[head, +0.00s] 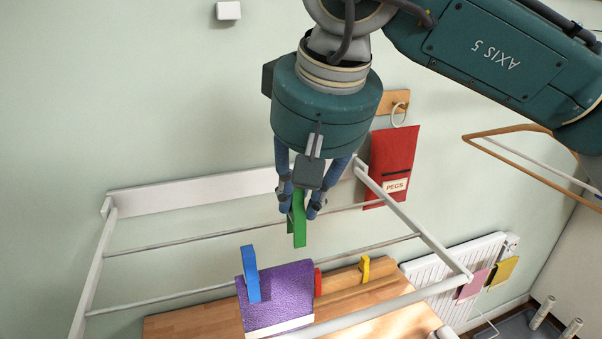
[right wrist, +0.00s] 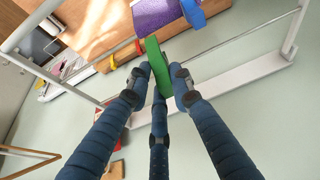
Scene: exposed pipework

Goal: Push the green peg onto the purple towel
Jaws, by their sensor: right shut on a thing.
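The green peg (head: 299,219) is held by my right gripper (head: 301,205), which is shut on its upper end. It points down, above and behind the purple towel and apart from it. In the right wrist view the green peg (right wrist: 158,66) sits between the fingers (right wrist: 160,85). The purple towel (head: 280,293) hangs over a rail of the white drying rack, with a pale band along its lower edge. A blue peg (head: 251,274) is clipped on the towel's left part. The towel also shows in the right wrist view (right wrist: 160,15). My left gripper is out of view.
The white drying rack (head: 440,253) has several thin rails around the towel. A red peg (head: 318,283) and a yellow peg (head: 364,269) are beside the towel. A red PEGS bag (head: 392,160) hangs on the wall. A wooden hanger (head: 480,134) is at the right.

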